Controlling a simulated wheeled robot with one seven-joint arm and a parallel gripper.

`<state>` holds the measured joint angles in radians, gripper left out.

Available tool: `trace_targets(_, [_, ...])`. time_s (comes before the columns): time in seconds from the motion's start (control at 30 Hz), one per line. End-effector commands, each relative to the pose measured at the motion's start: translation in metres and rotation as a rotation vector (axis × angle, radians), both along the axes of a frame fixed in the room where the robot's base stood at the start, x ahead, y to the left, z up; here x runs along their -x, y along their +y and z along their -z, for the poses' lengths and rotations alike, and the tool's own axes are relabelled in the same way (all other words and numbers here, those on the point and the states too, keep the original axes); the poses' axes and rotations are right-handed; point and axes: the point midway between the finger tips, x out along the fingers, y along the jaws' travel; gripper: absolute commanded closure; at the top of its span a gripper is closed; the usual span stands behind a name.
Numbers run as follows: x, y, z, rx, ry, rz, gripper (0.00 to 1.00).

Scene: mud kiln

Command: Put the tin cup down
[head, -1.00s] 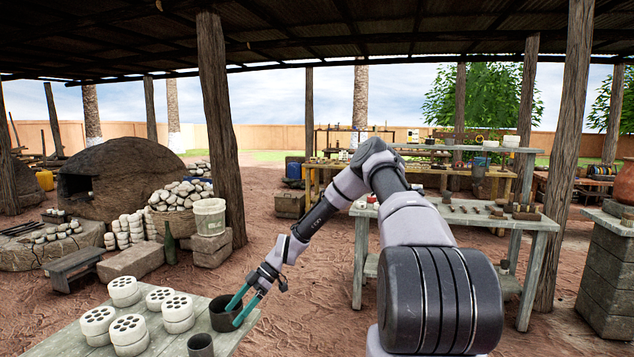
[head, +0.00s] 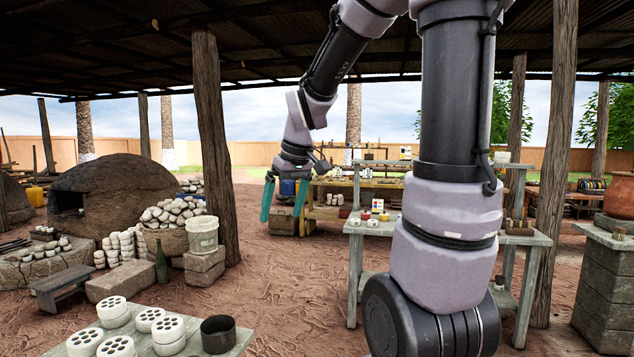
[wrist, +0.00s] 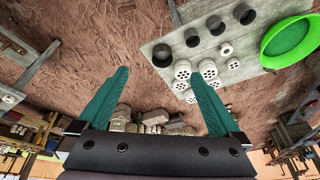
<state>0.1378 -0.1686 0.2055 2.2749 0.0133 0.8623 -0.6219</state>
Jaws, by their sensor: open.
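The tin cup (head: 218,338), dark grey and round, stands upright on the pale work table (head: 243,341) at the bottom left of the head view. In the wrist view, a dark cup nearest the table edge (wrist: 162,54) seems to be the same one. My gripper (head: 284,204), with two teal fingers, is open and empty. It hangs in the air, well above the cup and apart from it. The wrist view shows bare ground between the spread fingers (wrist: 158,78).
Several white perforated blocks (head: 168,330) stand beside the cup. The wrist view shows more dark cups (wrist: 215,25) and a green basin (wrist: 288,42) on that table. A wooden post (head: 217,150) rises behind it. A second table (head: 370,228) stands to the right, with open ground between.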

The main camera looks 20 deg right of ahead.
Motion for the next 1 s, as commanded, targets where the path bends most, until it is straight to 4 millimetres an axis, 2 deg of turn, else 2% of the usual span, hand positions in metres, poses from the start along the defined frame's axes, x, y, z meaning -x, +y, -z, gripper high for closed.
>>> trace_targets(0.03, [0.018,-0.003,-0.018,-0.015,-0.038,0.074,0.0])
trace_targets(0.2, [0.073,-0.015,-0.055,-0.123,-0.127,0.335,0.0])
trace_targets(0.4, [0.12,-0.023,-0.074,-0.265,-0.187,0.542,0.0])
trace_targets(0.6, [0.135,-0.026,-0.078,-0.326,-0.199,0.614,0.0])
trace_targets(1.0, [0.135,-0.026,-0.078,-0.327,-0.2,0.616,0.0])
